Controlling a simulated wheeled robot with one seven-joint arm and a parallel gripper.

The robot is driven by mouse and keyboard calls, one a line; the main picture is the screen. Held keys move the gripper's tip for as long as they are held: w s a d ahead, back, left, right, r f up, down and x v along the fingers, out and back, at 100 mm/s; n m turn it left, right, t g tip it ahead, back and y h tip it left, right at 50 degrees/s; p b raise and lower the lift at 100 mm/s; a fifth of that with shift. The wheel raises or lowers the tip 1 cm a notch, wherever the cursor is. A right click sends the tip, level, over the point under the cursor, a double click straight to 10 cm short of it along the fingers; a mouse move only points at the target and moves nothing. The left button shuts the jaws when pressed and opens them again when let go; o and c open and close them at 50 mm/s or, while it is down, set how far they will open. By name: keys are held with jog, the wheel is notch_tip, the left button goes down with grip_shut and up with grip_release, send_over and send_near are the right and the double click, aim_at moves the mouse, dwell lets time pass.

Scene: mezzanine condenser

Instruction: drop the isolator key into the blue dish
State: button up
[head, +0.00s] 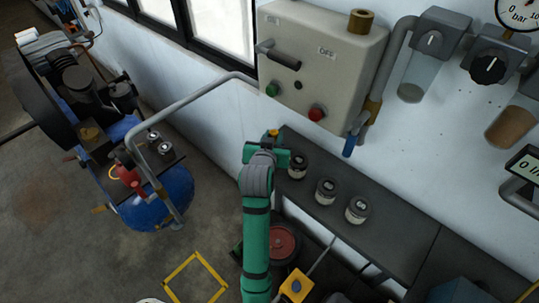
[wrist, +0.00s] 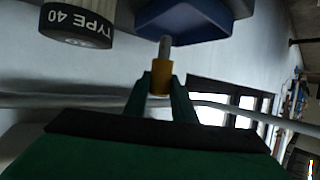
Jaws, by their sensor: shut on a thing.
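My gripper (wrist: 161,84) is shut on the isolator key (wrist: 160,80), whose orange-yellow body sits between the two green fingers. Its grey shank points away from the fingers. The blue dish (wrist: 190,30) is at the top of the wrist view, just past the tip of the shank. I cannot tell whether the shank touches it. In the head view, my green gripper (head: 267,154) is at the left end of the dark shelf. A small yellow-orange and blue patch shows just behind it; the dish and key are mostly hidden there.
Several jars are near: one marked TYPE 40 (wrist: 80,22) in the wrist view, and a row on the shelf (head: 395,240) right of my gripper, the nearest jar (head: 297,165) close by. A grey switch box (head: 320,60) is on the wall above. A blue compressor (head: 160,200) stands left.

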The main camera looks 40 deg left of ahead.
jog(key=o, duration=1.1)
jog(key=shift+o, duration=0.2)
jog(key=shift+d, duration=0.1)
jog(key=v, duration=1)
jog(key=shift+s+r, duration=0.25)
jog(key=shift+s, duration=0.05)
jog(key=shift+d, duration=0.1)
